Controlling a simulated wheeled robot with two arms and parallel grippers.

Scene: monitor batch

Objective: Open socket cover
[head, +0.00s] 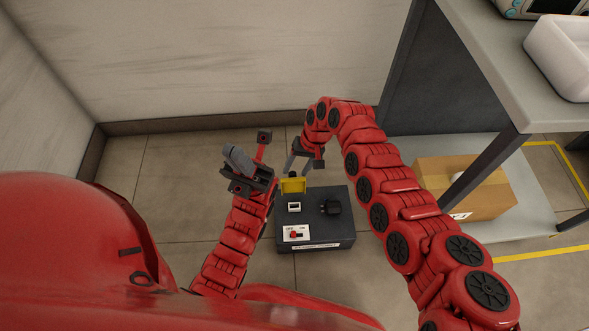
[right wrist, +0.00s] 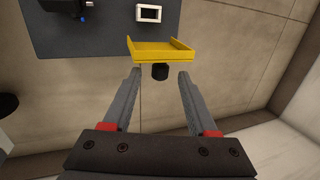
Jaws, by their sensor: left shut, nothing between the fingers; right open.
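The yellow socket cover (head: 293,186) stands raised at the far edge of a dark grey box (head: 328,240). The white socket (head: 294,207) on the box top is uncovered. In the right wrist view the cover (right wrist: 160,51) shows its raised rims, and a black knob (right wrist: 160,71) sticks out from it toward my right gripper (right wrist: 160,75). That gripper is open, with its fingertips on either side of the knob and a visible gap to each. My left gripper (head: 237,157) is shut and empty, left of the box and apart from it.
The box also carries a red switch (head: 296,234) on a white plate and a black part (head: 331,207). A cardboard box (head: 462,190) sits on a low shelf at the right, under a grey table (head: 490,60). Walls stand behind and at the left.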

